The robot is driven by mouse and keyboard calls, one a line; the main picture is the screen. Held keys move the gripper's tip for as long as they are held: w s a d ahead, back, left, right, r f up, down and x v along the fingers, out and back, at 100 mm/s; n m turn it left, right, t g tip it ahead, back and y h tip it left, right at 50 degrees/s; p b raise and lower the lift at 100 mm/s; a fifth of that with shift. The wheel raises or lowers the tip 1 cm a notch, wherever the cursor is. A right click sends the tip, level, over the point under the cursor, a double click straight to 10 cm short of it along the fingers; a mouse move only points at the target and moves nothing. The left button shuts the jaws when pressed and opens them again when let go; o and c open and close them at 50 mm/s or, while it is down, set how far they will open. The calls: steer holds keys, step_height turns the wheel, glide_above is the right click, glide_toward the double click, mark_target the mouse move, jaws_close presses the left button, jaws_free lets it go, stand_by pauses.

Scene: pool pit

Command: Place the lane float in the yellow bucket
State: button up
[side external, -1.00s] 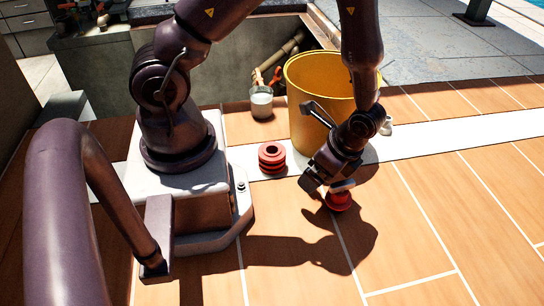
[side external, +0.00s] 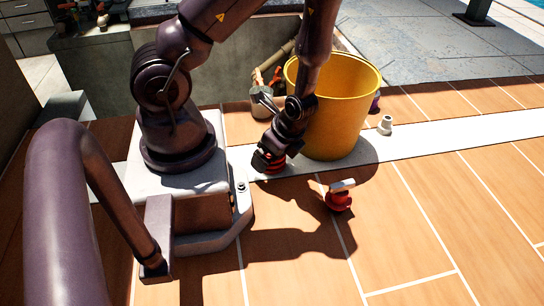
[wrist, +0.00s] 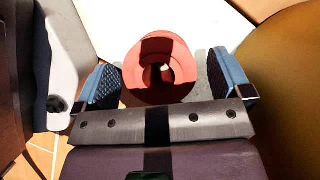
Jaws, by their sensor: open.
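The lane float, a red ribbed piece with a round centre hole, stands on the white strip left of the bucket. In the side view the float (side external: 270,168) is mostly hidden by my gripper (side external: 270,158). In the wrist view the float (wrist: 183,72) sits between the two open blue-backed fingers of my gripper (wrist: 163,82), with a small gap visible on each side. The yellow bucket (side external: 345,115) stands upright just right of my gripper. Its wall (wrist: 285,85) fills the right edge of the wrist view. The bucket's floor is hidden.
A red fitting (side external: 339,201) with a white top lies on the tiles in front of the bucket. A small white piece (side external: 385,125) stands right of the bucket. The tiles at front right are clear.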

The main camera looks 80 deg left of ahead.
steer(key=shift+x, duration=0.9)
steer(key=c, duration=1.1)
steer(key=shift+r, duration=0.15)
